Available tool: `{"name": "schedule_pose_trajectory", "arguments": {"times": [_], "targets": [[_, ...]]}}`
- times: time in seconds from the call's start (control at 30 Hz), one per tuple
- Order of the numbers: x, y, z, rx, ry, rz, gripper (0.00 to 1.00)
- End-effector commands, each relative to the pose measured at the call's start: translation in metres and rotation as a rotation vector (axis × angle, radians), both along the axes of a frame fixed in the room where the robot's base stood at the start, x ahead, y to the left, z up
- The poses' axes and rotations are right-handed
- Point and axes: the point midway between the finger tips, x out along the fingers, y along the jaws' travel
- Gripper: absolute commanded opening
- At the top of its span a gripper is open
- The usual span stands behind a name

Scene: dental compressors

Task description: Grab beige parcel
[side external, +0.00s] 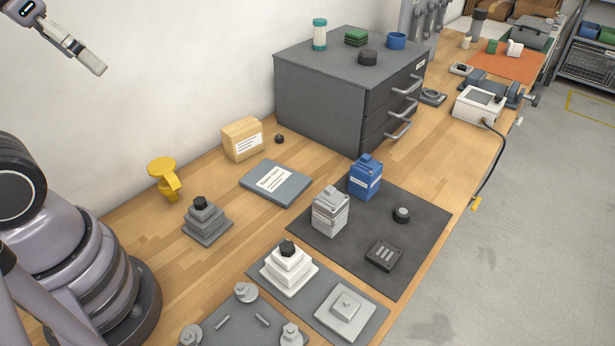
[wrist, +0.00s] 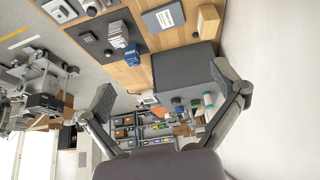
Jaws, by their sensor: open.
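The beige parcel (side external: 243,139) is a small box with a white label, resting on the wooden bench near the wall, left of the grey drawer cabinet. It also shows in the wrist view at the upper right (wrist: 208,20). My gripper (wrist: 167,86) is open in the wrist view, with its two fingers spread wide and nothing between them. The parcel lies outside the fingers, above the right one in that picture. My gripper's fingers cannot be made out in the side view.
The grey drawer cabinet (side external: 330,88) stands right of the parcel, with small items on top. A small black knob (side external: 279,139) sits beside the parcel. A grey-blue labelled folder (side external: 275,184) lies in front, and a yellow stand (side external: 164,178) is to the left. Bare wood separates them.

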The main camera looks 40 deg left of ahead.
Motion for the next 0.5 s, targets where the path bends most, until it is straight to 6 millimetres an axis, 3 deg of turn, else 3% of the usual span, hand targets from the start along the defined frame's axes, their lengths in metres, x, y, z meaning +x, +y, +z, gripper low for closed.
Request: {"name": "schedule_pose_trajectory", "arguments": {"times": [0.33, 0.43, 0.5], "targets": [[0.006, 0.002, 0.000, 0.005, -0.005, 0.005, 0.98], [0.032, 0.010, -0.001, 0.028, -0.029, 0.021, 0.98], [0.062, 0.020, -0.005, 0.057, -0.060, 0.035, 0.98]]}}
